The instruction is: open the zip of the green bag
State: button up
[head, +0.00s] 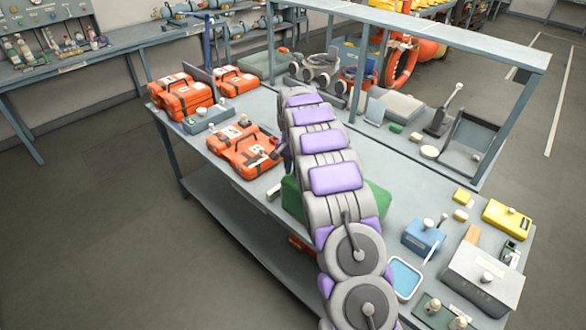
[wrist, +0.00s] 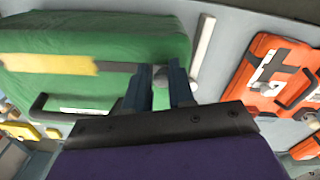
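The green bag (wrist: 120,40) fills the upper left of the wrist view, with a yellow strip and a dark seam line along its side. In the head view the green bag (head: 292,199) lies on the bench, its middle hidden behind my arm. My gripper (wrist: 161,80) is at the bag's right end. Its two dark blue fingers stand apart, with a small grey rounded piece (wrist: 160,76) between their tips; it may be the zip pull. I cannot tell whether the fingers touch it. My gripper is mostly hidden behind my arm in the head view.
An orange case (head: 243,150) lies on the bench left of the bag; it also shows at right in the wrist view (wrist: 270,75). More orange cases (head: 182,97) stand farther back. A blue box (head: 424,236) and a yellow box (head: 507,218) are at right. Grey shelf posts rise behind.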

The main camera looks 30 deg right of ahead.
jog(key=shift+w+d, duration=0.1)
jog(key=shift+d, duration=0.25)
jog(key=shift+c, duration=0.7)
jog(key=shift+d+f, duration=0.15)
jog(key=shift+d, duration=0.65)
jog(key=shift+d+f, duration=0.1)
jog(key=shift+d, duration=0.65)
grip_shut()
jog(key=shift+a, duration=0.75)
jog(key=shift+s+a+f, duration=0.1)
jog(key=shift+s, duration=0.5)
jog(key=s+d, duration=0.3)
jog(key=s, duration=0.4)
jog(key=s+d, duration=0.3)
jog(key=s, duration=0.5)
jog(key=s+d, duration=0.4)
jog(key=s, duration=0.4)
jog(key=shift+p, duration=0.4)
jog(key=o, duration=0.7)
grip_release()
jog(key=shift+w, duration=0.1)
jog(key=shift+o, duration=0.2)
jog(key=shift+r, duration=0.2)
